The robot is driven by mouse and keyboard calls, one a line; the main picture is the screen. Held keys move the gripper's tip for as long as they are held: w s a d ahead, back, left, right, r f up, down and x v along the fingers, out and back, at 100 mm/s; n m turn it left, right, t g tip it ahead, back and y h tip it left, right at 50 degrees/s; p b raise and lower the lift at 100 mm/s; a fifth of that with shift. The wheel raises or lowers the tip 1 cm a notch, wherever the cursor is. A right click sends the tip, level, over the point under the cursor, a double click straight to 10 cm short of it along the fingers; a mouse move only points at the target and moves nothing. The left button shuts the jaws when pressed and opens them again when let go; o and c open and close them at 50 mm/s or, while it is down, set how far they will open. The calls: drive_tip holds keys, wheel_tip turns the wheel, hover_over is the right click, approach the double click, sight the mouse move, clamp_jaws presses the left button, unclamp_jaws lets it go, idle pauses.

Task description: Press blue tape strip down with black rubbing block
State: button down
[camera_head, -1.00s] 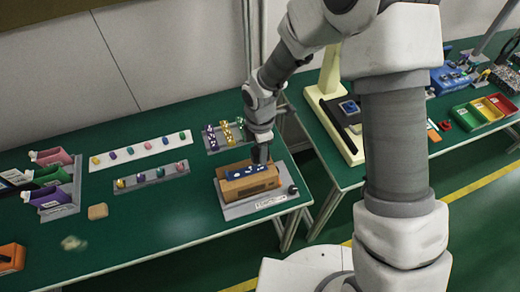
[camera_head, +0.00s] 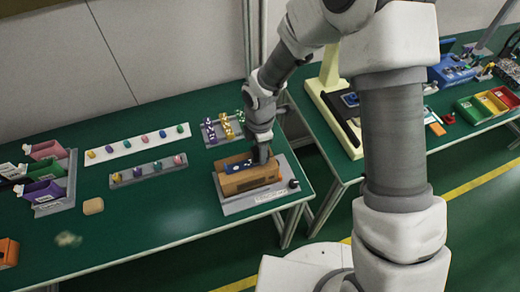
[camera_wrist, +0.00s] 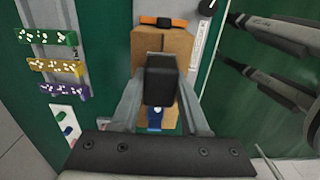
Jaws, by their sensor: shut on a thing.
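The black rubbing block (camera_wrist: 162,80) is held between the two fingers of my gripper (camera_wrist: 160,98). My gripper is also over the right part of the brown box (camera_head: 250,180) in the head view (camera_head: 262,155). The blue tape strip (camera_head: 238,164) runs along the top of the box, with pale marks on it. A short piece of the strip (camera_wrist: 156,118) shows below the block in the wrist view; the block hides the part under it. I cannot tell whether the block touches the strip.
The box sits on a grey plate (camera_head: 229,208) with a black knob (camera_head: 293,184) at its right. Green, yellow and purple dotted pieces (camera_wrist: 58,67) stand in a rack nearby. Colored bins (camera_head: 43,193) are at far left.

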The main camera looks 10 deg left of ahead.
drive_tip(key=shift+f+b, duration=0.5)
drive_tip(key=shift+f, duration=0.1)
idle(1.4)
drive_tip(key=shift+r+p, duration=2.75)
drive_tip(key=shift+r, duration=0.85)
drive_tip(key=shift+a+f, duration=0.1)
